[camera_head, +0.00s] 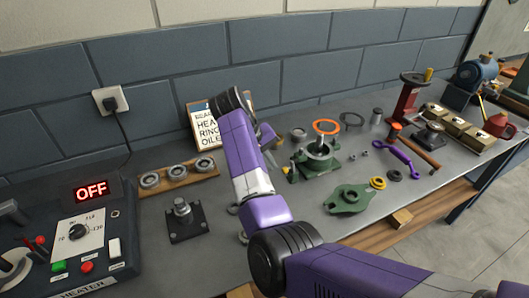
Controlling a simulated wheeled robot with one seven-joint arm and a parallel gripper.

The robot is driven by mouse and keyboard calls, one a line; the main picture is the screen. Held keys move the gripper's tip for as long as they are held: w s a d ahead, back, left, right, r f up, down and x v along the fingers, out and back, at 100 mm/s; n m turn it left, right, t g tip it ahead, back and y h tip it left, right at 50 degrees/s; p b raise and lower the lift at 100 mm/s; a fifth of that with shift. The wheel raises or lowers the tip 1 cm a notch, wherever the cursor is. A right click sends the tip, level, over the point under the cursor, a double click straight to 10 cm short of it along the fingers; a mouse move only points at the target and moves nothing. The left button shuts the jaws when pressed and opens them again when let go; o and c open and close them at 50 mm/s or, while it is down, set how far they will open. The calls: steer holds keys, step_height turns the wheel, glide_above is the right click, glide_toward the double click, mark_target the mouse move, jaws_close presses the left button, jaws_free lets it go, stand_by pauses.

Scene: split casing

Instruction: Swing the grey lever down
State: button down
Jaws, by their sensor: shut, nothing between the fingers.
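My arm reaches up from the lower right and bends over the bench. Its far end is by the left side of the green casing half (318,165). My gripper (271,152) shows only in part there, behind my forearm, and is shut with nothing held. A second green casing piece (350,199) lies flat on the bench, in front and to the right. I cannot clearly make out the grey lever; it may be hidden by my arm. An orange ring (326,127) is above the casing half.
A heater box (70,240) with an OFF display (91,191) is at left. A dark post stand (184,220) and a wooden rack of rings (178,178) are near it. A red press (408,98) and a purple wrench (402,158) are at right. A sign (206,134) leans behind.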

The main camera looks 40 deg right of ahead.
mark_target(284, 168)
steer(key=shift+x, duration=0.9)
steer(key=shift+s+d+r+p, duration=0.15)
steer(key=shift+d+p, duration=0.15)
steer(key=shift+d, duration=0.3)
steer(key=shift+s+d+r+p, duration=0.2)
steer(key=shift+d+p, duration=0.1)
steer(key=shift+d, duration=0.25)
steer(key=shift+s+d, duration=0.2)
steer(key=shift+d, duration=0.55)
steer(key=shift+d, duration=0.15)
